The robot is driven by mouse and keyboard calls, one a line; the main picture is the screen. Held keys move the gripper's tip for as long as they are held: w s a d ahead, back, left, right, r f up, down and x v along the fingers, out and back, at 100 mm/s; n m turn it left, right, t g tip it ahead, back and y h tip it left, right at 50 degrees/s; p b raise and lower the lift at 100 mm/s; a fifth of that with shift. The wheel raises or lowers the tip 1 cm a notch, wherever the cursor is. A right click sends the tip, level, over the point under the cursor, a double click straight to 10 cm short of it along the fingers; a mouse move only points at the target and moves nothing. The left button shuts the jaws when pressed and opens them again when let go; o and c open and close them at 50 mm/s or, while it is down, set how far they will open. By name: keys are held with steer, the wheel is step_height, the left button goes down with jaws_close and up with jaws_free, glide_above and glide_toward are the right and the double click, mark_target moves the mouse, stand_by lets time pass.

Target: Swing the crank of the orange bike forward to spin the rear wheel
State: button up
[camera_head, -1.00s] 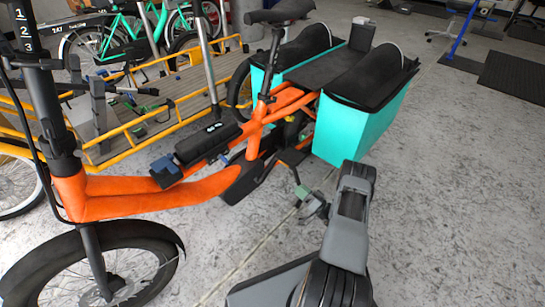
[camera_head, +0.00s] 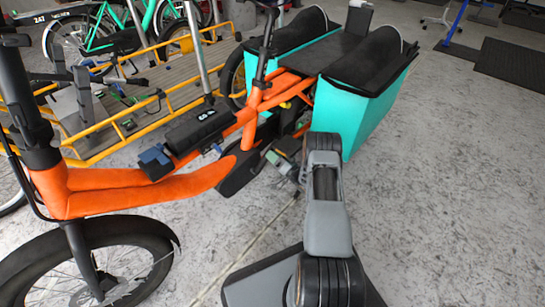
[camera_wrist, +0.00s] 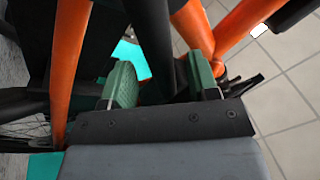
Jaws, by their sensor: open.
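The orange bike (camera_head: 130,190) stands on the floor at left and centre in the head view. Its dark chain cover (camera_head: 240,172) shows low on the frame. My gripper (camera_head: 282,163) is open, right beside the bike's crank area. In the wrist view, the green fingertips of my gripper (camera_wrist: 162,80) are apart, close to orange frame tubes (camera_wrist: 70,60). A dark bar (camera_wrist: 150,38) runs down between or just beyond the fingers; I cannot tell whether it is the crank or whether it touches them. The crank and pedal are mostly hidden by my gripper in the head view.
Turquoise panniers (camera_head: 350,105) flank the rear wheel, close to my arm. A yellow-framed cargo bike (camera_head: 120,115) stands behind the orange bike. Green bikes (camera_head: 90,40) stand farther back. The grey floor (camera_head: 440,210) at right is clear.

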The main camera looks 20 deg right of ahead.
steer(key=shift+w+a+r, duration=0.1)
steer(key=shift+w+a, duration=0.1)
steer(key=shift+w, duration=0.15)
jaws_close()
stand_by(0.4)
